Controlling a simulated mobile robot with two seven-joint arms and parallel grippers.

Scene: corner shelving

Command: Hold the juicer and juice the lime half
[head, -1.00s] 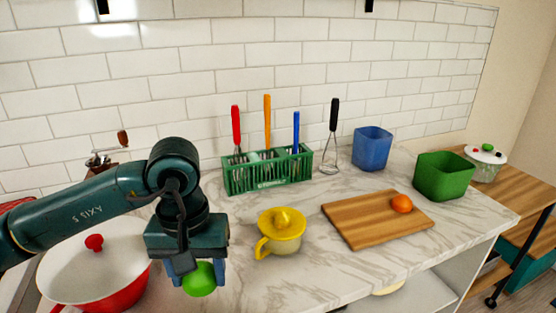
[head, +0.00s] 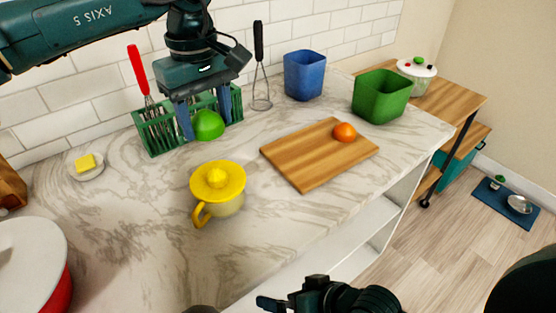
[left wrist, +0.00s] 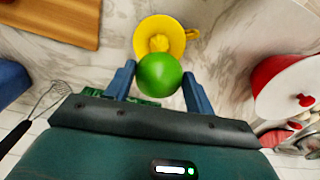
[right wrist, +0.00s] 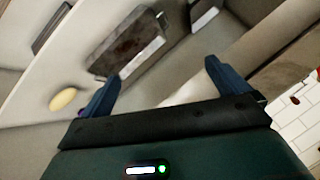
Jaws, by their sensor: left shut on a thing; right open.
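The yellow juicer (head: 217,180), with a ridged cone on top and a handle at its front left, stands upright on the marble counter. It also shows in the left wrist view (left wrist: 163,36). My left gripper (head: 206,120) is shut on the green lime half (head: 209,125) and holds it above the counter, apart from the juicer and behind it in the head view. The lime half shows between the fingers in the left wrist view (left wrist: 159,74); its cut face is hidden. My right gripper (right wrist: 163,76) is open and empty, low by the shelving.
A cutting board (head: 300,165) with an orange fruit (head: 345,132) lies right of the juicer. Green (head: 383,96) and blue (head: 305,75) containers stand behind. A utensil rack (head: 157,135) is by the wall. A red pot (head: 35,265) is front left.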

